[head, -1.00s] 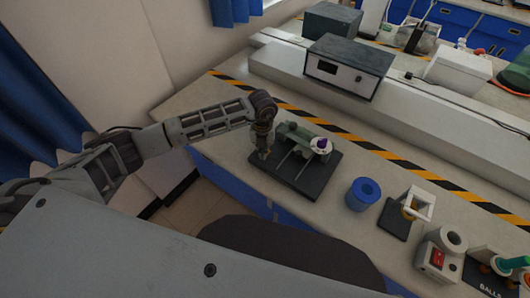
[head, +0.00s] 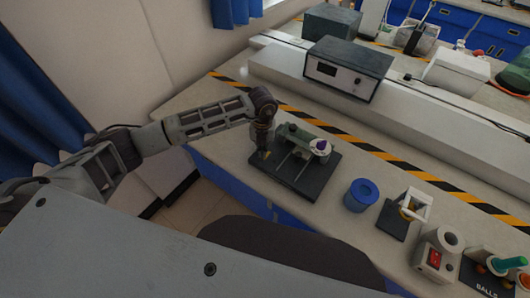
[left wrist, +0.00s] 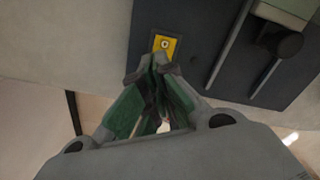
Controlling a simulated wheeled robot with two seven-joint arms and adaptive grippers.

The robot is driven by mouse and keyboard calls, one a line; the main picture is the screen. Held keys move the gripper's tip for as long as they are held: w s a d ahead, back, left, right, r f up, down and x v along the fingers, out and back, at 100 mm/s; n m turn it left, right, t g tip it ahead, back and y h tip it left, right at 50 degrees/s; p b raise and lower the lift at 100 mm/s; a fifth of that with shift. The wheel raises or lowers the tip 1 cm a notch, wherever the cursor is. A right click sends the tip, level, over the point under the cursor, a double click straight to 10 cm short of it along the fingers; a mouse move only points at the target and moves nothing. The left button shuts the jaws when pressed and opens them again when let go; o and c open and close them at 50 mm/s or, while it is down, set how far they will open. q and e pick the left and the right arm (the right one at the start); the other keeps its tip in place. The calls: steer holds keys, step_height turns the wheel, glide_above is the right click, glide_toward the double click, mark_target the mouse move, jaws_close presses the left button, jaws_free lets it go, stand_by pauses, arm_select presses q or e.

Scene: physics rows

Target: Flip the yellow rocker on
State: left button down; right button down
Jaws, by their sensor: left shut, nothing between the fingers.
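The yellow rocker (left wrist: 165,45) is a small yellow plate with a pale round mark, set in a dark board (left wrist: 195,20) in the left wrist view. In the head view the yellow rocker (head: 264,154) shows at the left end of the dark board (head: 305,185). My left gripper (left wrist: 157,62) is shut and empty, its tips just at the rocker's near edge in the picture. I cannot tell whether they touch it. In the head view my left gripper (head: 262,148) points down over that end of the board. My right gripper is not in view.
A green part with rods and a white disc (head: 319,147) stands on the same board, right of the rocker. A blue cup (head: 361,195), a small stand (head: 405,212) and a box with a red switch (head: 436,258) lie further right. A grey instrument (head: 347,67) stands behind.

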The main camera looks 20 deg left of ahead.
arm_select(q)
steer(key=shift+r+p, duration=1.2)
steer(key=shift+r, duration=1.1)
